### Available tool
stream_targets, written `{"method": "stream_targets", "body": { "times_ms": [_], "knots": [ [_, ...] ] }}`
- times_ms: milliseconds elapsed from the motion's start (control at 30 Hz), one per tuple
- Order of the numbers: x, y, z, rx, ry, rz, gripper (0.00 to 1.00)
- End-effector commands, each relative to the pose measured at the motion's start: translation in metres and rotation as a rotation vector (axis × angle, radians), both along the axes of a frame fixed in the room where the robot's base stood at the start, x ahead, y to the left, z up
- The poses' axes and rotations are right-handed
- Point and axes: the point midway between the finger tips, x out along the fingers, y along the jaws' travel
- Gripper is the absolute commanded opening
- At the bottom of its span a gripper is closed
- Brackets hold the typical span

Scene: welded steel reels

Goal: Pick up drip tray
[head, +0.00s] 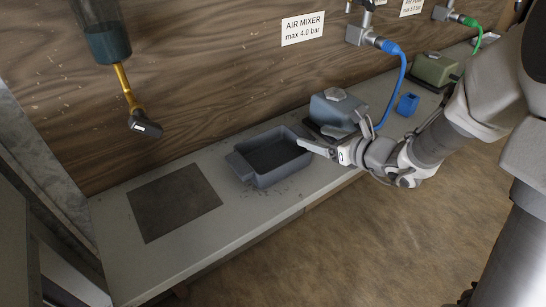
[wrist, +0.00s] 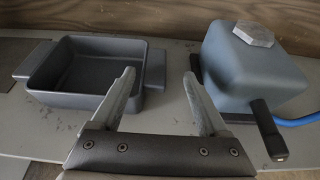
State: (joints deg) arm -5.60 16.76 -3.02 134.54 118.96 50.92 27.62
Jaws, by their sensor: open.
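The drip tray (head: 265,172) is a dark grey, open rectangular tray with a tab handle at each end. It stands upright on the pale bench, left of my gripper (head: 320,143) in the head view. In the wrist view the drip tray (wrist: 82,98) is at the left and looks empty inside. My gripper (wrist: 160,90) is open, with nothing between its fingers.
A blue-grey block-shaped device (head: 334,106) with a hex cap and a blue hose (head: 392,90) stands right of the tray. A dark square mat (head: 174,200) lies left on the bench (head: 120,262). A reservoir (head: 103,35) with a yellow pipe hangs above. A small blue block (head: 407,104) stands farther right.

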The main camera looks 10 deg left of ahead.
Motion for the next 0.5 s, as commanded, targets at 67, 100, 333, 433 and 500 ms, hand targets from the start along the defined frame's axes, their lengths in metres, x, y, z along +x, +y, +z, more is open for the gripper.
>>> {"method": "stream_targets", "body": {
  "times_ms": [67, 100, 333, 433, 500],
  "knots": [
    [0.001, 0.003, -0.002, 0.0, 0.0, 0.001, 0.78],
    [0.002, 0.005, -0.003, 0.0, 0.0, 0.001, 0.78],
    [0.015, 0.032, -0.016, 0.0, -0.001, 0.004, 0.78],
    [0.024, 0.04, -0.02, 0.0, 0.0, 0.002, 0.78],
    [0.026, 0.042, -0.02, -0.001, 0.0, 0.0, 0.78]
  ]
}}
